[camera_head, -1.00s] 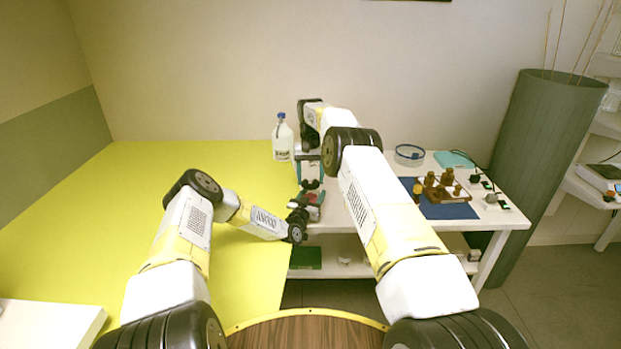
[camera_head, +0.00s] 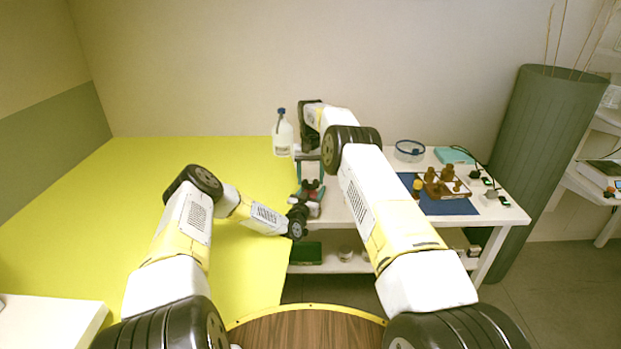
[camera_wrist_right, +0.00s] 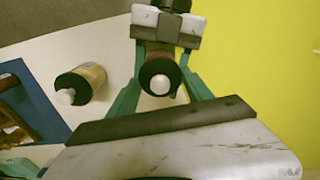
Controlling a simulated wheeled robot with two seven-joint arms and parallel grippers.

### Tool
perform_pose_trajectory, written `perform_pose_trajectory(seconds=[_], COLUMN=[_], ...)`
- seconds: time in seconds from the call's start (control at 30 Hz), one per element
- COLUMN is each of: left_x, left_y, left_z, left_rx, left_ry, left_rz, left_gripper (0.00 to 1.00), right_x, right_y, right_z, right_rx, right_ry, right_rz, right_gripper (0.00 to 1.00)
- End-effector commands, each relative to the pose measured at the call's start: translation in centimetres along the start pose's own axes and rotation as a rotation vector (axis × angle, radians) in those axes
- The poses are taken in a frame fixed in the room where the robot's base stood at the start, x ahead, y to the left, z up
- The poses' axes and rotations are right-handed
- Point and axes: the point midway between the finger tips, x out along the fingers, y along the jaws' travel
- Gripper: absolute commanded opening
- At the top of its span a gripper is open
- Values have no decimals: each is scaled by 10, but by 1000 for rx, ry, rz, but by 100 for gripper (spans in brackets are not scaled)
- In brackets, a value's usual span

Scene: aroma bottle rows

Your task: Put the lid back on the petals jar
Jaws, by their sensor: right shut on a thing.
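The petals jar (camera_head: 313,196) shows as a small reddish shape at the white table's left end in the head view. My right gripper (camera_head: 310,185) points down over it. In the right wrist view, its teal fingers end in grey tips (camera_wrist_right: 165,27), shut on a dark round lid (camera_wrist_right: 159,76) with a white knob. The jar's reddish body (camera_wrist_right: 160,50) shows just beyond the lid; I cannot tell whether the lid is seated. My left gripper (camera_head: 297,221) is low beside the jar, at the table's left front corner; its jaws are too small and dark to read.
A yellowish jar with a dark lid and white knob (camera_wrist_right: 83,83) stands close by on the white table. A blue mat (camera_head: 446,207) holds a tray of brown bottles (camera_head: 440,182). A white jug (camera_head: 283,135) and a glass bowl (camera_head: 409,150) stand farther back.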

Motion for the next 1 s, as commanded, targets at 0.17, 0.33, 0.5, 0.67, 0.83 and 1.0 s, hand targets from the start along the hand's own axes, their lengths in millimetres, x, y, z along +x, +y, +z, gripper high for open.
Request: perform_pose_trajectory(seconds=[0.17,0.33,0.5,0.67,0.83,1.0], left_x=[0,0,0,0,0,0], left_y=[0,0,0,0,0,0], left_z=[0,0,0,0,0,0], left_rx=[0,0,0,0,0,0], left_ry=[0,0,0,0,0,0], left_rz=[0,0,0,0,0,0], left_gripper=[0,0,0,0,0,0], right_x=[4,7,11,12,12,12], right_y=[0,0,0,0,0,0], right_z=[0,0,0,0,0,0], right_rx=[0,0,0,0,0,0], right_ry=[-1,-1,-1,-1,-1,0], right_rz=[0,0,0,0,0,0], right_gripper=[20,20,20,74,84,84])
